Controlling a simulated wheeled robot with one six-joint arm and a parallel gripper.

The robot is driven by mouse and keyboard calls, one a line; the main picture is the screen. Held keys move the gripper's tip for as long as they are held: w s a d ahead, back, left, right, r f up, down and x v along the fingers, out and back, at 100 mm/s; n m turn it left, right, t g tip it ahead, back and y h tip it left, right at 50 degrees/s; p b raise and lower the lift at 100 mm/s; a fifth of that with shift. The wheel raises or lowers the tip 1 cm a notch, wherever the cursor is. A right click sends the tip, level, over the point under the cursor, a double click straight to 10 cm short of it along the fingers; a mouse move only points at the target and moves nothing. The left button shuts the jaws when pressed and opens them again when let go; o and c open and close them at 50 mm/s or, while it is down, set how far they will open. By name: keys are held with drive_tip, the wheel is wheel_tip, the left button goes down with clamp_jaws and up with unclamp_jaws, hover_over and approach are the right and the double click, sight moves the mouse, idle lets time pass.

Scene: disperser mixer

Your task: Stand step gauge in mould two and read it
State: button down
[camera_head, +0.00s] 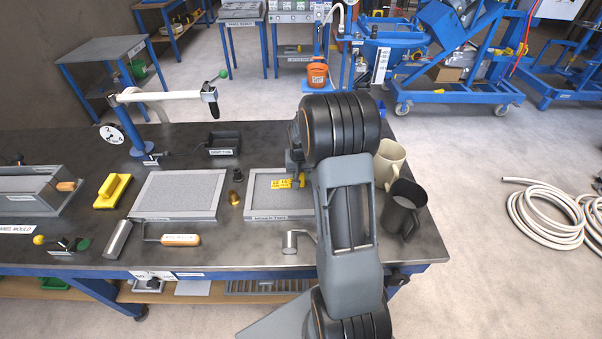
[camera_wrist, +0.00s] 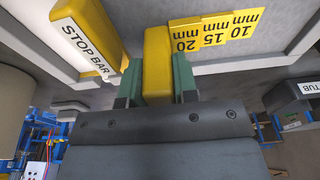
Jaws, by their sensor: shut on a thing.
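The yellow step gauge (camera_head: 288,183) is over the right-hand tray mould (camera_head: 262,218), near its far side. In the wrist view its stepped plate (camera_wrist: 215,35) reads 10, 15 and 20 mm. My gripper (camera_wrist: 157,78) is shut on the gauge's yellow grip block (camera_wrist: 157,60), with a green finger on each side. In the head view my gripper (camera_head: 294,165) is partly hidden by my arm. The plate's lower edge is out of clear sight, so I cannot tell whether it touches the mould. The mould's front label is too small to read.
A yellow float (camera_head: 113,190) and a trowel (camera_head: 180,240) lie nearby. A beige mug (camera_head: 389,160) and a dark jug (camera_head: 403,208) stand right of my arm. A yellow stop bar (camera_wrist: 85,30) shows in the wrist view.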

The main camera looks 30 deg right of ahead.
drive_tip(key=c, duration=0.8)
unclamp_jaws()
wheel_tip(320, 180, up, 14)
drive_tip(key=s+a, duration=0.1)
drive_tip(key=s, duration=0.1)
drive_tip(key=s+a+r+n+t, duration=0.1)
drive_tip(key=s+a+n, duration=0.5)
drive_tip(key=s+a, duration=1)
drive_tip(key=shift+s+r+t+y, duration=0.15)
drive_tip(key=shift+s+t+y, duration=0.25)
drive_tip(key=shift+s+t, duration=0.1)
